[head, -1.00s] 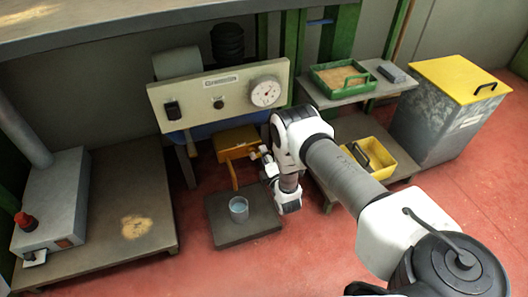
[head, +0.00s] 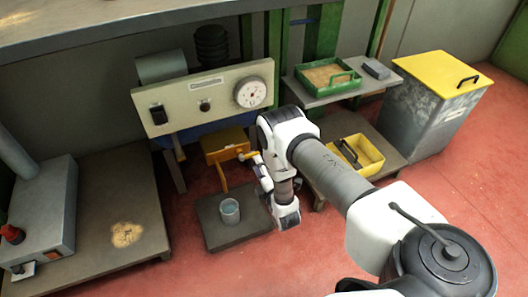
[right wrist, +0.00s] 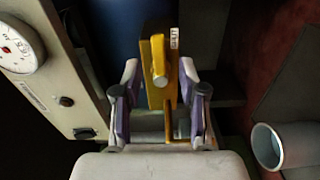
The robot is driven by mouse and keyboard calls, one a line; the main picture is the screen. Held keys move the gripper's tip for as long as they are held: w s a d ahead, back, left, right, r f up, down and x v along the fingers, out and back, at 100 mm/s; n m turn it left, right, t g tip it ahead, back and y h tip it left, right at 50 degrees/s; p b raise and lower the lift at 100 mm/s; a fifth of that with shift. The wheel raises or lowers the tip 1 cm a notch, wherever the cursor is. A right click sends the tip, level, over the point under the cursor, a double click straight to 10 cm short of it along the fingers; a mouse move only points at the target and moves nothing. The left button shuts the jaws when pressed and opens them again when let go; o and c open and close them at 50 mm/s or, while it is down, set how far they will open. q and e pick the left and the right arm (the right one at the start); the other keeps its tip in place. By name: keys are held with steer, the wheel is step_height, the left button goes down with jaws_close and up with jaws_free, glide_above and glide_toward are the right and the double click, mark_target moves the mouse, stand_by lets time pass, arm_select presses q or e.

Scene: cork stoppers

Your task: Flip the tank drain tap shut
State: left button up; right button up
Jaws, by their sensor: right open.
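The tank drain tap shows as a yellow-orange fitting (head: 224,142) low under the grey panel in the head view. In the right wrist view its yellow lever (right wrist: 159,62) stands up between the fingers, in front of a labelled yellow plate. My right gripper (head: 257,166) is open beside the tap, on its right side in the head view. In the right wrist view the fingers of this gripper (right wrist: 160,72) lie on either side of the lever, with gaps that look clear. I cannot tell whether either finger touches it. My left gripper is out of view.
A metal cup (head: 230,211) stands on a dark low plate (head: 238,236) below the tap. The panel with dial (head: 205,92) is above. A yellow tray (head: 366,152) and green tray (head: 340,84) sit right, near a yellow-lidded bin (head: 430,112). Red floor is free in front.

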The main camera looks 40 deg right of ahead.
steer(key=v, duration=0.6)
steer(key=shift+s, duration=0.25)
